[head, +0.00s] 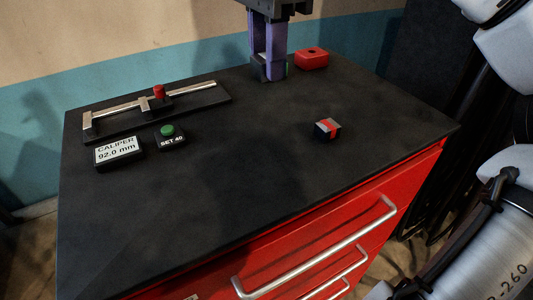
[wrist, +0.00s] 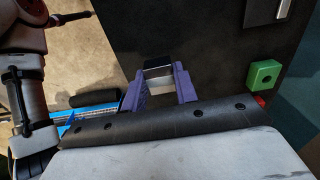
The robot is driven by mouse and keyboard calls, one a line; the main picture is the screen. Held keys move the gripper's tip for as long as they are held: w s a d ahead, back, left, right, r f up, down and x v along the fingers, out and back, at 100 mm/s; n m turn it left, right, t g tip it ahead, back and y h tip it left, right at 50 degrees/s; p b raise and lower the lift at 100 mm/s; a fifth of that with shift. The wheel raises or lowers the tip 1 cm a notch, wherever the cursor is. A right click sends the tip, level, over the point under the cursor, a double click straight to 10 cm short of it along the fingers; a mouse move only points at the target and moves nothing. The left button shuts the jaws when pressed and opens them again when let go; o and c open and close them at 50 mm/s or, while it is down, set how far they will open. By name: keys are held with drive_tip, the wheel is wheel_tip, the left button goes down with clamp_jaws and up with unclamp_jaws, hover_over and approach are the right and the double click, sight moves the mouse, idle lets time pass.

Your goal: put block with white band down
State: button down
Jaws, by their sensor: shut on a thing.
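My gripper (head: 268,72) is at the back of the black tabletop, pointing down, with its purple fingers shut on a dark block. In the wrist view my gripper (wrist: 160,88) has the block with white band (wrist: 158,70) between its fingertips. The block shows a dark part and a pale band there. In the head view the fingers mostly hide it, and only dark parts show low between them, close to the tabletop. I cannot tell whether it touches the surface.
A red block (head: 312,58) stands right of my gripper, with a green block (wrist: 263,75) close by. A red-banded block (head: 328,129) lies front right. A caliper (head: 155,101), a readout of 92.0 mm (head: 118,152) and a SET 40 button (head: 169,138) are left. The middle tabletop is clear.

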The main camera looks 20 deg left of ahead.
sight(266, 155)
wheel_tip(266, 155, down, 14)
drive_tip(key=shift+b, duration=1.05)
drive_tip(key=shift+f, duration=0.1)
drive_tip(key=shift+f, duration=0.15)
drive_tip(key=c, duration=1.1)
unclamp_jaws()
wheel_tip(266, 155, up, 13)
drive_tip(key=shift+f+p, duration=0.2)
drive_tip(key=shift+p, duration=0.5)
